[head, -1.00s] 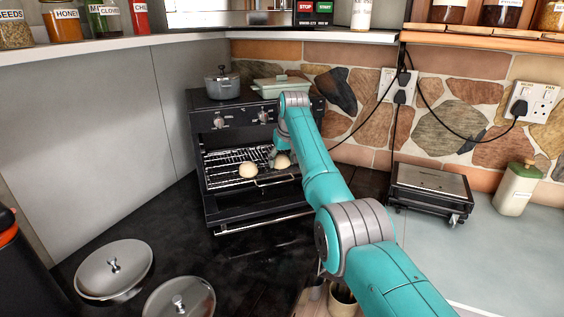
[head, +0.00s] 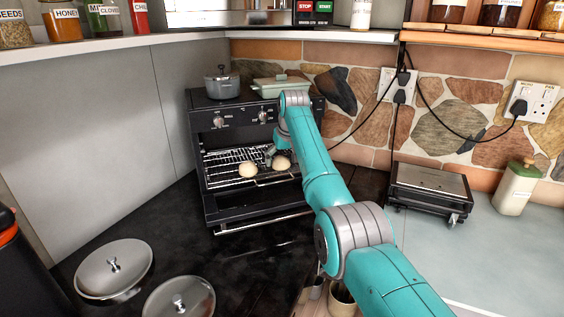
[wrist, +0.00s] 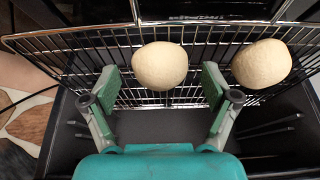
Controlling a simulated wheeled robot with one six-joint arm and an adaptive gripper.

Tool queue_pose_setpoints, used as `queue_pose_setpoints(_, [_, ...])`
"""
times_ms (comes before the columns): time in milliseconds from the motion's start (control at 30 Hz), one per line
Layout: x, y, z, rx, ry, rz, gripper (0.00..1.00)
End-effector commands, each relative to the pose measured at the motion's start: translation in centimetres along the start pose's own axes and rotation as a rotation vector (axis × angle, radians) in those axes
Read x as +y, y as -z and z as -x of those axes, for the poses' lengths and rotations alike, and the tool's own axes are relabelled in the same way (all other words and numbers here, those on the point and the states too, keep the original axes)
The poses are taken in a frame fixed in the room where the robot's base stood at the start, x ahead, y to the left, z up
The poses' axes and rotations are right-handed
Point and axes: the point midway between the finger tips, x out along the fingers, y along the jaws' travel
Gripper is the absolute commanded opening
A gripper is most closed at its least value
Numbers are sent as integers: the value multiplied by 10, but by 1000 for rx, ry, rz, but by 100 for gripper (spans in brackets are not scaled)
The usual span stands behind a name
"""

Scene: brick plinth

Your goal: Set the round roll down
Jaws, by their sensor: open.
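Two pale round rolls rest on the wire rack (head: 228,168) of the open oven (head: 258,222). One roll (wrist: 160,66) sits between the spread fingers of my gripper (wrist: 160,88) in the wrist view, with a gap on both sides. I take it as the right-hand roll (head: 281,163) in the head view. The other roll (wrist: 262,64) lies beside it, apart, and is the left one (head: 248,170) in the head view. My gripper is open; in the head view its fingers are small and partly hidden by my arm.
A grey pot (head: 222,86) and a pale green lidded dish (head: 282,85) stand on the oven top. Two metal lids (head: 114,268) lie on the dark counter. A grill appliance (head: 430,190) stands at right. The lowered oven door lies below the rack.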

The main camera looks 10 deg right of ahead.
Motion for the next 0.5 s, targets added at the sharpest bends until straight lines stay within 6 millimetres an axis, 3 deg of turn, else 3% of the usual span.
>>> queue_pose_setpoints(500, [0,1,92,2,0,-1,87])
